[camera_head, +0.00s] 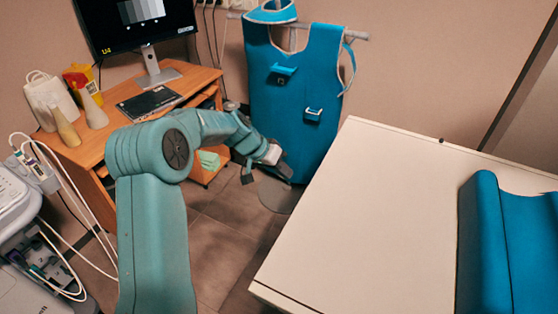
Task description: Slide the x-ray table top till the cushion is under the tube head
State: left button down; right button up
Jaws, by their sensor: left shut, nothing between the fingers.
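The x-ray table top (365,210) is a flat cream-white panel that fills the lower right. A blue cushion (484,248) lies on it at the right and runs out of the picture. My left arm comes up from the bottom left, and my left gripper (284,170) is shut and empty, a little to the left of the table top's far left corner, apart from its edge as far as I can tell. The tube head is not in view. My right gripper is not in view.
A blue lead apron (290,95) hangs on a rail behind the table. A wooden desk (190,82) with a monitor (133,20) stands at the back left. A white machine with cables (18,205) stands at the left edge. Tiled floor shows between desk and table.

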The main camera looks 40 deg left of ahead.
aim_at(359, 200)
pick_arm(q)
jog(key=d, duration=0.1)
jog(key=w+d+f, duration=0.1)
jog(key=d, duration=0.1)
jog(key=w+d+f+p, duration=0.1)
jog(key=shift+w+d+f, duration=0.1)
jog(key=shift+d+f, duration=0.05)
jog(key=shift+d, duration=0.15)
jog(key=shift+d, duration=0.15)
jog(key=shift+d, duration=0.1)
jog(key=d, duration=0.3)
jog(key=w+d+b, duration=0.1)
jog(key=d, duration=0.2)
jog(key=w+d, duration=0.1)
jog(key=d, duration=0.2)
jog(key=shift+b, duration=0.4)
jog(key=d, duration=0.2)
jog(key=w+d, duration=0.1)
jog(key=d, duration=0.3)
jog(key=shift+w+d, duration=0.35)
jog(key=shift+w, duration=0.05)
